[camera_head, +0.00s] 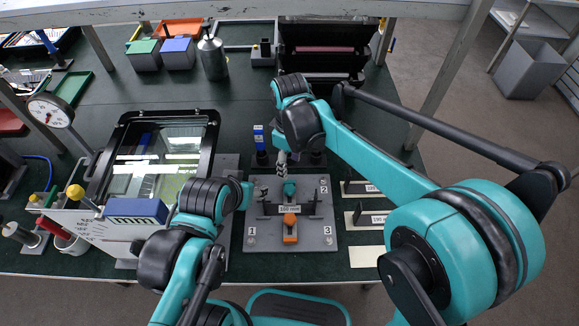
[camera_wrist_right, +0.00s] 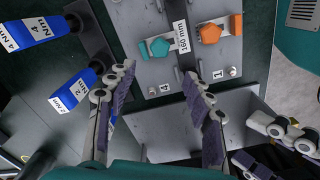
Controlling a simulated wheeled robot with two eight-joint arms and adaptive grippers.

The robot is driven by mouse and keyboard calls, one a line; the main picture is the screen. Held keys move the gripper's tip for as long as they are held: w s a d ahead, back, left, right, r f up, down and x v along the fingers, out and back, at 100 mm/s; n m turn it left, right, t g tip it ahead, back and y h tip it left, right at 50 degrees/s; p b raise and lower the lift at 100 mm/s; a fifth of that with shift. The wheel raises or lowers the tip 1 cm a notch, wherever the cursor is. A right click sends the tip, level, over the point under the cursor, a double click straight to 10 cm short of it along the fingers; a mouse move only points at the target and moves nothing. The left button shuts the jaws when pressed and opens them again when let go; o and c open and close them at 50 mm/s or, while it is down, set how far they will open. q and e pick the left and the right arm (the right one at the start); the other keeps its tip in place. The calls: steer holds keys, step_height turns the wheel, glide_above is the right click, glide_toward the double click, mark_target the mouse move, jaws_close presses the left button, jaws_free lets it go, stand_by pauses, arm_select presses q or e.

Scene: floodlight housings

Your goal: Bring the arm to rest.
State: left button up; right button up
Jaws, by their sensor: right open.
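My right gripper (camera_head: 281,160) hangs over the back of a grey fixture plate (camera_head: 318,238). In the right wrist view its two fingers (camera_wrist_right: 158,78) stand apart with nothing between them. The plate carries a teal part (camera_head: 289,188), an orange part (camera_head: 290,232) and a dark bar labelled 160 mm; the teal part (camera_wrist_right: 155,48) and orange part (camera_wrist_right: 210,33) also show in the wrist view, clear of the fingers. My left arm comes in at lower left. Its gripper is mostly hidden in the head view; what looks like its fingers (camera_wrist_right: 285,132) shows at the wrist view's right.
Blue-handled torque tools (camera_wrist_right: 68,92) marked in Nm stand beside the right gripper. A framed glass-topped box (camera_head: 155,165) stands left of the plate. A dial gauge (camera_head: 50,110), a metal bottle (camera_head: 212,57) and small bins (camera_head: 178,53) lie farther off. The dark table has free room behind the box.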

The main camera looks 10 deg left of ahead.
stand_by(0.4)
steer(key=s+d+r+m+t, duration=0.1)
steer(key=s+d+m, duration=0.3)
steer(key=d, duration=0.5)
steer(key=s+d+r+m+t, duration=0.1)
steer(key=s+d+m+t, duration=0.2)
steer(key=d, duration=0.6)
steer(key=s+d+r+m+t, duration=0.1)
steer(key=s+d+m+t, duration=0.2)
steer(key=d+m, duration=0.4)
steer(key=shift+s+d+r+m, duration=0.3)
steer(key=shift+s+d, duration=0.6)
steer(key=shift+d, duration=0.35)
